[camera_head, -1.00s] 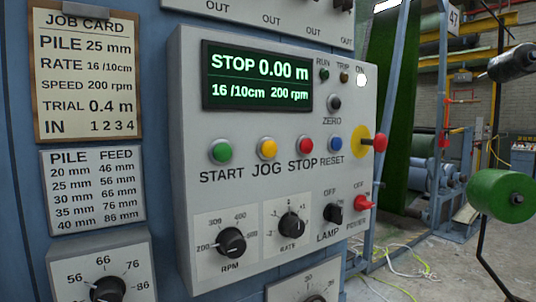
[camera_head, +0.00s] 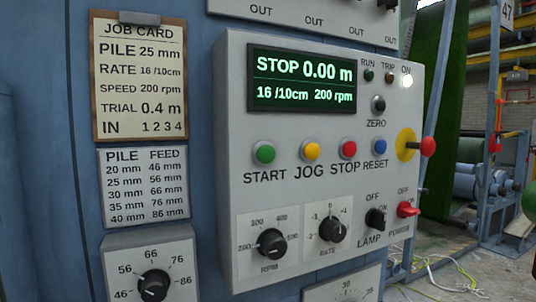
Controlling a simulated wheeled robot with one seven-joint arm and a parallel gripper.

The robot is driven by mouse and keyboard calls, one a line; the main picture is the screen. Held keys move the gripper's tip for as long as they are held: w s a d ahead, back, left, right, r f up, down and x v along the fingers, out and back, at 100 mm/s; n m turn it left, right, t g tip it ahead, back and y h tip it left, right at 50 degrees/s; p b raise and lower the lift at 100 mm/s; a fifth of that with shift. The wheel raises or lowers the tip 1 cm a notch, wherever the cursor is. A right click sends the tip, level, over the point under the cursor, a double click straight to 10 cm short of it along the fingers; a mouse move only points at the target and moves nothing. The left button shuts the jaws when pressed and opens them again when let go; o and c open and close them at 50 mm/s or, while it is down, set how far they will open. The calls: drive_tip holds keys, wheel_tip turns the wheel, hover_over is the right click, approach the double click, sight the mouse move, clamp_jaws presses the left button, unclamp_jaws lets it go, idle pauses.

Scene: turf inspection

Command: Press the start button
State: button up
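The start button (camera_head: 264,153) is a green round button with a light grey collar, above the label START at the left end of a button row on a grey control box (camera_head: 232,200). To its right are the yellow jog button (camera_head: 311,150), the red stop button (camera_head: 348,149) and the blue reset button (camera_head: 380,147). The display (camera_head: 302,80) reads STOP 0.00 m, 16 /10cm, 200 rpm. The ON lamp (camera_head: 406,80) is lit white. My gripper is not in view.
A red-knobbed emergency stop (camera_head: 428,147) on a yellow disc sticks out at the box's right side. RPM (camera_head: 271,243) and RATE (camera_head: 332,228) knobs and a red power switch (camera_head: 408,209) sit below. A job card (camera_head: 139,76) hangs at left. Floor shows at lower right.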

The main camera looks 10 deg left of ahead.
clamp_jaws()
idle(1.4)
